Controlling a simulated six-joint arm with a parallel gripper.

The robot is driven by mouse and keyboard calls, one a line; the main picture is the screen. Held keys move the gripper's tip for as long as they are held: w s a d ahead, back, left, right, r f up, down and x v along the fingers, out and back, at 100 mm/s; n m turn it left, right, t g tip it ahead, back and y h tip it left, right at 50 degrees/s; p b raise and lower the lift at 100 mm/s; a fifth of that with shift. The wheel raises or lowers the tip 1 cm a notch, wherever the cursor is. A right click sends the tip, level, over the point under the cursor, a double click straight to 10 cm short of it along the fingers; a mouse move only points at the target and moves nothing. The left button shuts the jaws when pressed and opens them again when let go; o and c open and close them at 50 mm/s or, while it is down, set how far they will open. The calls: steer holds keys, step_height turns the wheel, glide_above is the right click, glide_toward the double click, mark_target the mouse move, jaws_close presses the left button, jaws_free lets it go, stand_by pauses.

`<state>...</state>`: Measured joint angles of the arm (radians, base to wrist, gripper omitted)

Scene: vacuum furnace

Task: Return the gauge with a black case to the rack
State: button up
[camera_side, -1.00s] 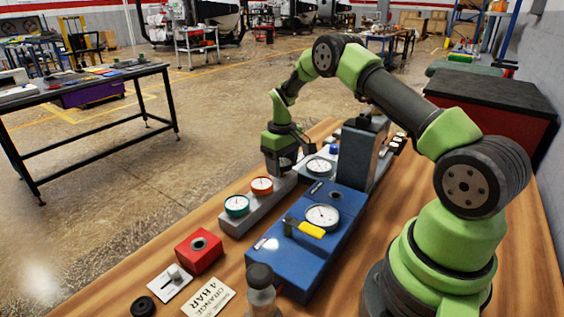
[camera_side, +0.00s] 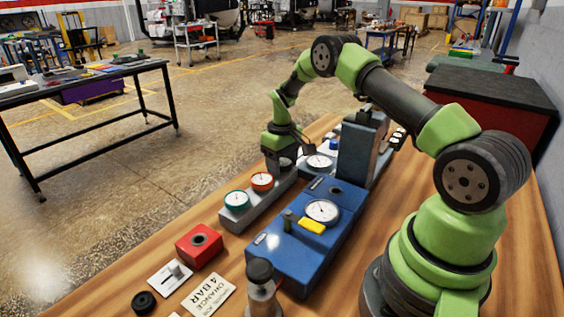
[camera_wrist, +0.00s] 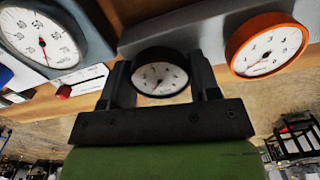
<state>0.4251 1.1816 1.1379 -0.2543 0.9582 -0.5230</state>
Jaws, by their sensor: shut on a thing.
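My gripper (camera_wrist: 162,88) is shut on the black-cased gauge (camera_wrist: 160,73), which has a white dial facing the wrist camera. In the side view my gripper (camera_side: 280,168) is low at the far end of the grey rack (camera_side: 240,216); there the held gauge is hidden by the gripper. The rack also shows behind the gauge in the wrist view (camera_wrist: 215,28). I cannot tell whether the gauge touches the rack. An orange gauge (camera_side: 262,181) and a teal gauge (camera_side: 237,198) sit in the rack, nearer the camera than my gripper.
A blue block (camera_side: 290,255) bears a white-dial gauge (camera_side: 322,211) and a yellow tag (camera_side: 312,227). Another gauge (camera_side: 319,162) and a tall grey block (camera_side: 360,150) stand right of my gripper. A red box (camera_side: 199,243) and a label card (camera_side: 209,295) lie in front.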

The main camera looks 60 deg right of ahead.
steer(key=shift+f, duration=0.1)
steer(key=o, duration=1.3)
steer(key=shift+r, duration=3)
steer(key=shift+r, duration=0.1)
